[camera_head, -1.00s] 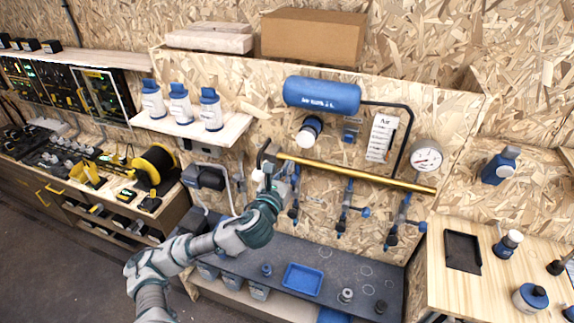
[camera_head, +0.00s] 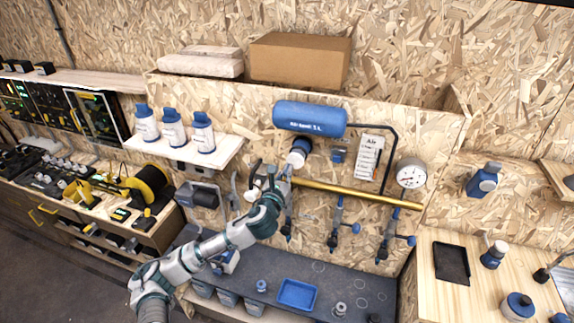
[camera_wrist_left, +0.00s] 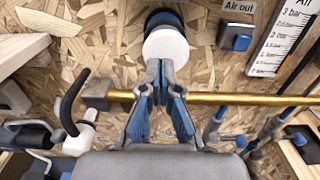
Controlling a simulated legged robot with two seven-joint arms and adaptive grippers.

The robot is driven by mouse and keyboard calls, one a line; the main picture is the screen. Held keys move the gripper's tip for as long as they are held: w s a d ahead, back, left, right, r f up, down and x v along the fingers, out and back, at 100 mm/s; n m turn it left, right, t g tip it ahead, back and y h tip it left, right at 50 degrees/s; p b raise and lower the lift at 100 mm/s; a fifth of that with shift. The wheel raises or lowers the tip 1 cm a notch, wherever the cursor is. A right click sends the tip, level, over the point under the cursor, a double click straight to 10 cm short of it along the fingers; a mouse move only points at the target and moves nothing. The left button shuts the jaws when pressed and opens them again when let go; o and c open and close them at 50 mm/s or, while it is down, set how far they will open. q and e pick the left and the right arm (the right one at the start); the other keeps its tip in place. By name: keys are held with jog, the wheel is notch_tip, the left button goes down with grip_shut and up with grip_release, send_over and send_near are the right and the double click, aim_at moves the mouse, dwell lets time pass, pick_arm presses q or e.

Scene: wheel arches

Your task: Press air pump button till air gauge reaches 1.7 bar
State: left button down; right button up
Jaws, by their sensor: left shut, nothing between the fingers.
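The air pump button (camera_head: 297,158) is a white round cap on a dark and blue base, on the chipboard wall below the blue air tank (camera_head: 309,118). It also shows in the left wrist view (camera_wrist_left: 166,47). My left gripper (camera_head: 285,172) is shut and empty, raised in front of the wall. Its fingertips (camera_wrist_left: 160,66) overlap the lower edge of the white cap in the wrist view; I cannot tell whether they touch it. The round white air gauge (camera_head: 411,173) hangs on the right; its reading is too small to tell. My right gripper is not in view.
A brass pipe (camera_head: 350,193) runs along the wall below the button, with several blue-handled air tools hanging under it. A blue "Air out" switch (camera_wrist_left: 235,37) and a bar scale (camera_wrist_left: 283,36) are right of the button. A dark bench (camera_head: 255,270) stands below.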

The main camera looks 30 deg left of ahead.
aim_at(292, 161)
pick_arm(q)
jog(key=shift+w, duration=0.6)
jog(key=shift+w+a+p, duration=0.5)
jog(key=shift+w, duration=0.05)
jog(key=shift+p+x, duration=0.55)
jog(key=shift+x, duration=0.6)
jog(key=shift+p+v, duration=0.5)
jog(key=shift+v, duration=1.35)
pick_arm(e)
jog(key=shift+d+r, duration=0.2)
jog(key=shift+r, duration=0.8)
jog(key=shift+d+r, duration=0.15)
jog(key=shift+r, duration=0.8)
pick_arm(q)
jog(key=shift+d, duration=0.15)
jog(key=shift+w+d+r+p, duration=0.25)
jog(key=shift+d+p, duration=0.15)
jog(key=shift+p, duration=0.5)
jog(key=shift+f, duration=0.2)
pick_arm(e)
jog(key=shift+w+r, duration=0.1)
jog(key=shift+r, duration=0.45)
